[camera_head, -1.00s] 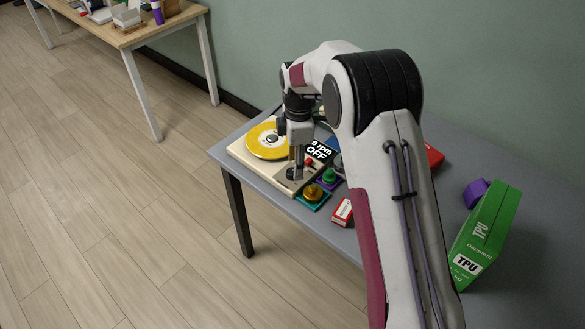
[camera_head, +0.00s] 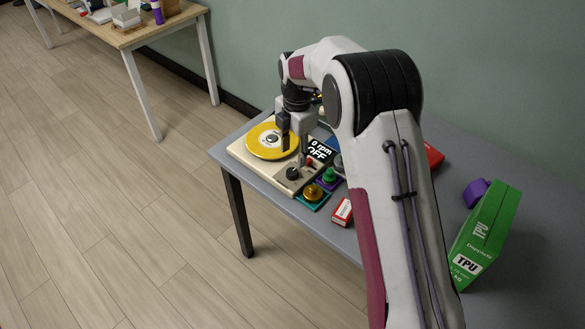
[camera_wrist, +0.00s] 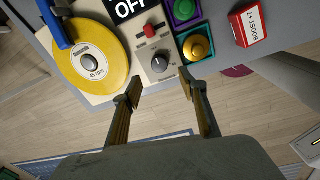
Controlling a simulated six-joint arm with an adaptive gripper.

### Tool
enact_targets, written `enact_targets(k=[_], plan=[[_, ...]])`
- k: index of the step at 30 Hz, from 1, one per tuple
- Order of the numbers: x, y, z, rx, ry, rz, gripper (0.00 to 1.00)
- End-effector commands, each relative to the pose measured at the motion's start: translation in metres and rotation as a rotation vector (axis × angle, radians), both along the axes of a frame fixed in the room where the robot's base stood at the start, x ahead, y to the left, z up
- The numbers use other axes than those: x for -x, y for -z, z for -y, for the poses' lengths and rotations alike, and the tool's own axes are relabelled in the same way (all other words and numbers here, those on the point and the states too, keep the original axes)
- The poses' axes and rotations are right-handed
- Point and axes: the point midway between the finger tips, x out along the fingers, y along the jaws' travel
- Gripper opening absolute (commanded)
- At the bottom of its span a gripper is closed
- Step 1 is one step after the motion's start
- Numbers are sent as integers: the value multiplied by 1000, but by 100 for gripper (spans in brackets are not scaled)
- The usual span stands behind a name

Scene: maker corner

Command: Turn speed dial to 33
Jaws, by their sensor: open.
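The speed dial (camera_head: 293,173) is a dark round knob on the front right of a cream record player (camera_head: 240,152). In the wrist view the dial (camera_wrist: 159,64) shows a pointer mark, but its printed labels are too small to read. A sign reading "0 rpm OFF" (camera_head: 320,151) stands beside the player. A red switch (camera_wrist: 150,31) sits near the dial. A yellow record (camera_wrist: 108,43) lies on the platter. My gripper (camera_head: 294,150) is open and empty above the player. In the wrist view its fingers (camera_wrist: 165,90) are spread apart, with the dial beyond them, clear of both.
A yellow button (camera_head: 313,193) and a green button (camera_head: 329,175) stand close right of the dial. A small red box (camera_head: 342,212) lies near the table's front edge. A green TPU box (camera_head: 486,235) and a purple roll (camera_head: 475,193) stand at right.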

Motion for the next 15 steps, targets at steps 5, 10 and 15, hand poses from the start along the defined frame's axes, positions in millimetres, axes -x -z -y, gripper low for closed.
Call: enact_targets(k=[5, 10, 15], plan=[[0, 8, 0, 1, 1, -3, 42], [-1, 23, -1, 1, 1, -7, 42], [-3, 43, -2, 1, 1, -8, 42]])
